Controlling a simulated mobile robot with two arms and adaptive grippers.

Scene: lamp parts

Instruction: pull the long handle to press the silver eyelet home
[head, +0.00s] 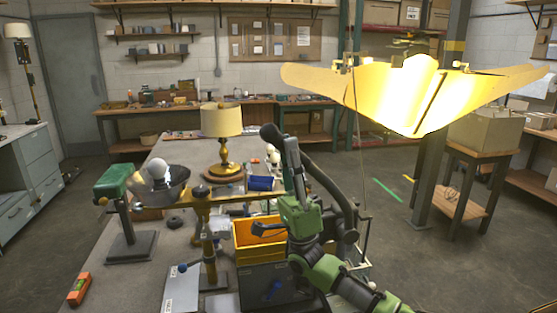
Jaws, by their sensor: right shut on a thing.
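My right gripper (288,152) is dark, at the end of my green and grey arm that rises from the bottom right. It is shut, over the right side of the bench. A dark, round-ended bar (269,131) meets its tip and seems to be the long handle it holds; the contact is partly hidden. A brass stand with a crossbeam (222,196) is left of the gripper. I cannot make out the silver eyelet. My left gripper is out of view.
A green-headed stand (115,181) and a bulb in a bowl (160,174) are at left. A lit brass lamp (222,124) stands behind. A yellow bin (247,241) sits near my right arm. A large glowing shade (408,90) hangs at upper right. An orange box (79,288) lies front left.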

